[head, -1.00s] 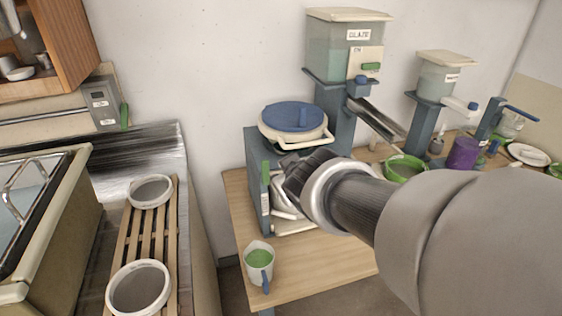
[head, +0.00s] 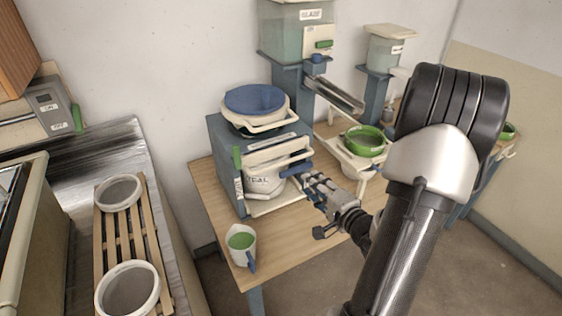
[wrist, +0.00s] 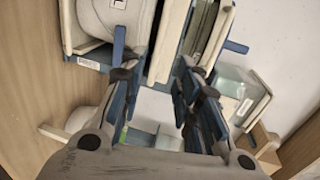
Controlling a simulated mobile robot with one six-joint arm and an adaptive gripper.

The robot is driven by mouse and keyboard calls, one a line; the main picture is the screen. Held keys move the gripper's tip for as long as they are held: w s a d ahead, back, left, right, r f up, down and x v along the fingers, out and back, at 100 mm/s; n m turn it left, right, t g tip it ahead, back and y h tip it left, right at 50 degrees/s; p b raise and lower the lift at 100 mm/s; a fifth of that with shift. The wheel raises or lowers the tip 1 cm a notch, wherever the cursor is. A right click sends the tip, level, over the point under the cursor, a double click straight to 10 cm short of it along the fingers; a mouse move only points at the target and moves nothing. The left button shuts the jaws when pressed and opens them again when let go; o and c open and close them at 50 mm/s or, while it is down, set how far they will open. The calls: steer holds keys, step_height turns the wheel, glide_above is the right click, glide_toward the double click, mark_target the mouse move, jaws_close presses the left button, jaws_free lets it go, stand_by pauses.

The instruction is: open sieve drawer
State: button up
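The sieve drawer (head: 278,152) is a cream slab in the blue-grey sieve stand (head: 226,165), under a round blue lid (head: 254,99). A white labelled bucket (head: 262,184) sits below it. A blue handle (head: 296,169) sticks out at the stand's right front; I cannot tell whether it belongs to drawer or bucket. My gripper (head: 308,182) is just in front of it. In the wrist view my gripper (wrist: 165,98) has its fingers apart, with cream and blue-grey panels (wrist: 166,42) beyond them. I see nothing clearly held. Contact cannot be told.
A cup of green glaze (head: 241,243) stands at the table's front left. A green bowl (head: 364,141) stands behind my gripper, under a chute (head: 334,95) from the glaze tank (head: 300,32).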

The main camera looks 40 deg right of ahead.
mark_target(287, 163)
steer(key=b+x, duration=0.3)
steer(key=x, duration=1.3)
steer(key=shift+c, duration=0.5)
jaws_close()
